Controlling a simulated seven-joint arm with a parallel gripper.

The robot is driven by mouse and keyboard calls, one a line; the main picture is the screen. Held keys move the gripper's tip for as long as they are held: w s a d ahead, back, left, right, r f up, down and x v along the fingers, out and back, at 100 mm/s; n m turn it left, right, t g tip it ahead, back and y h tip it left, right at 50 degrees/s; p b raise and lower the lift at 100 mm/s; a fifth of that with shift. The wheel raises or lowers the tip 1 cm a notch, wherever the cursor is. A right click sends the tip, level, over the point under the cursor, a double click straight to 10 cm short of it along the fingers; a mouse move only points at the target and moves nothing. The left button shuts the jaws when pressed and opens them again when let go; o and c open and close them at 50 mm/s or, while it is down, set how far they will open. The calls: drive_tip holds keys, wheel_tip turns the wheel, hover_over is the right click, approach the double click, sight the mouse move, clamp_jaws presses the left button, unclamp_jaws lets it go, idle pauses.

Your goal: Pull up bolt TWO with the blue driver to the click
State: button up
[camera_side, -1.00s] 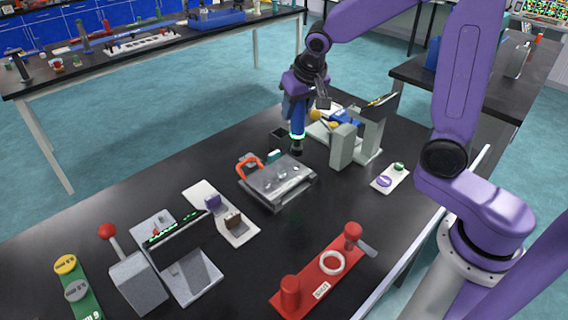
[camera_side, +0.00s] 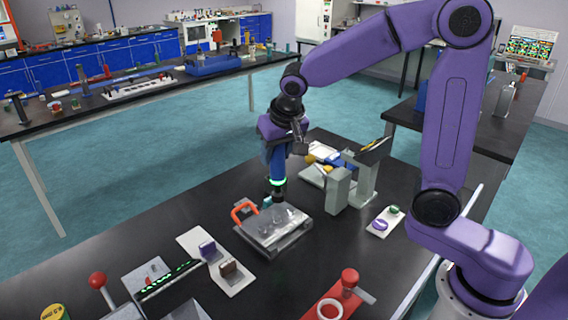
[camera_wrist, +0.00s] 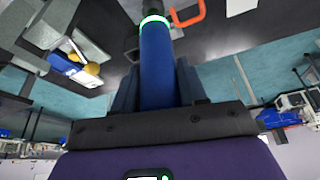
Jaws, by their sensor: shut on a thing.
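My gripper (camera_side: 280,150) is shut on the blue driver (camera_side: 277,168), which it holds upright, tip down. The driver has a glowing green ring near its lower end. It also shows in the wrist view (camera_wrist: 157,65), between my fingers. Its dark tip is at the far edge of the metal plate fixture (camera_side: 292,238). I cannot tell whether the tip touches anything. Several small bolt-like heads (camera_side: 277,220) stand on the plate. I cannot read which one is bolt TWO. An orange handle (camera_side: 238,212) is at the plate's left side and shows in the wrist view (camera_wrist: 188,14).
A grey upright stand (camera_side: 338,190) is right of the plate, with yellow and blue items behind it. A white card with purple and brown blocks (camera_side: 218,262) lies to the left. A red fixture (camera_side: 345,296) is in front. Black table between them is clear.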

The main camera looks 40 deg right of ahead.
sight(275, 179)
drive_tip(key=shift+a+r, duration=0.15)
drive_tip(key=shift+a, duration=0.05)
drive_tip(key=shift+f, duration=3.9)
idle(2.2)
drive_tip(key=shift+r, duration=2.6)
